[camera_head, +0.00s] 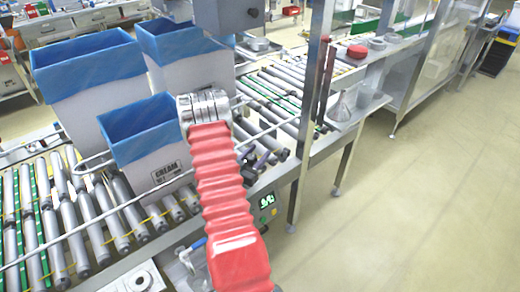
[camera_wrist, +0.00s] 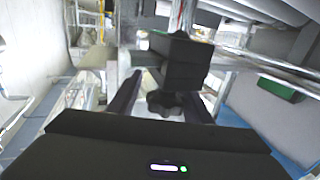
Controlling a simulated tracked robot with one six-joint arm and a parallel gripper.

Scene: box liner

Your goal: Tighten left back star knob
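A black star knob (camera_wrist: 165,102) with a lobed edge shows in the middle of the wrist view, below a black clamp block (camera_wrist: 182,60). My gripper (camera_wrist: 160,95) has one dark finger to the left of the knob and one to its right. The fingers stand apart. A gap shows between the left finger and the knob; whether the right finger touches the knob I cannot tell. In the head view my red-sleeved arm reaches over the roller conveyor (camera_head: 110,215). Small dark parts (camera_head: 255,165) show beside it at the conveyor's side, too small to tell apart.
White boxes with blue liners (camera_head: 90,75) stand on and behind the conveyor; the nearest (camera_head: 148,165) is marked CREAM. A metal post (camera_head: 310,130) rises right of my arm. A metal rail (camera_wrist: 265,68) crosses the wrist view. The floor at right is clear.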

